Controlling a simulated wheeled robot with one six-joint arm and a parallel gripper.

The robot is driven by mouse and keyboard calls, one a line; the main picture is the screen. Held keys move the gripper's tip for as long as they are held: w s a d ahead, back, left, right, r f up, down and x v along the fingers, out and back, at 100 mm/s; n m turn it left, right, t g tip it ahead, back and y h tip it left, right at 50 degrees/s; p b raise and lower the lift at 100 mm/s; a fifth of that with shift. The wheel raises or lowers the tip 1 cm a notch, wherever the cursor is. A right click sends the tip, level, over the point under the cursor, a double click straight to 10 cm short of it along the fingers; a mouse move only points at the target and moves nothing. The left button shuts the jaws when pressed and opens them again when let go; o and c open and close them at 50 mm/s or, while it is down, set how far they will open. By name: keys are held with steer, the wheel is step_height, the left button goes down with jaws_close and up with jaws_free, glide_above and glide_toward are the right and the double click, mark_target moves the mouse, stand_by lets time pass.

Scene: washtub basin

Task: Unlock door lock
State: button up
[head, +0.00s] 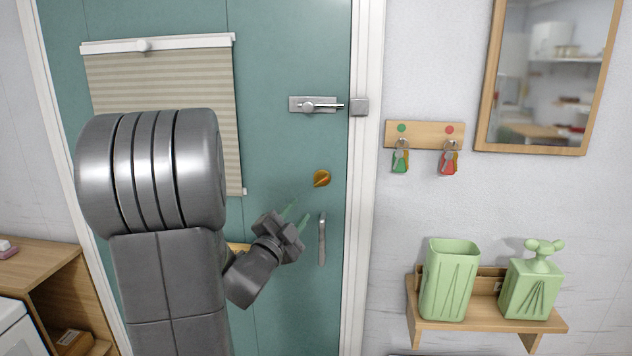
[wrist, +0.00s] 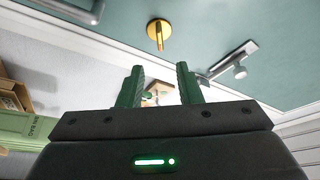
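A teal door (head: 280,50) fills the middle of the head view. A brass thumb-turn (head: 321,178) sits near its right edge. It also shows at the top of the wrist view (wrist: 158,33) as a round plate with a projecting lever. Above it is a silver slide bolt (head: 315,105), its rod reaching the catch (head: 359,106) on the frame. A vertical silver handle (head: 322,240) is below the brass piece. My gripper (head: 295,216) is lower left of the brass piece, apart from it. In the wrist view its two green fingers (wrist: 159,88) are spread, with nothing held between them.
A wooden key rack (head: 425,135) with green and red tagged keys hangs right of the door. Below it, a wooden shelf (head: 490,318) holds a green cup (head: 449,280) and a green dispenser (head: 531,287). A blind (head: 160,75) covers the upper-left door. A mirror (head: 485,70) hangs upper right.

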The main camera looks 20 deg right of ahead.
mark_target(319, 183)
steer(key=p+x, duration=0.4)
steer(key=x, duration=0.9)
jaws_close()
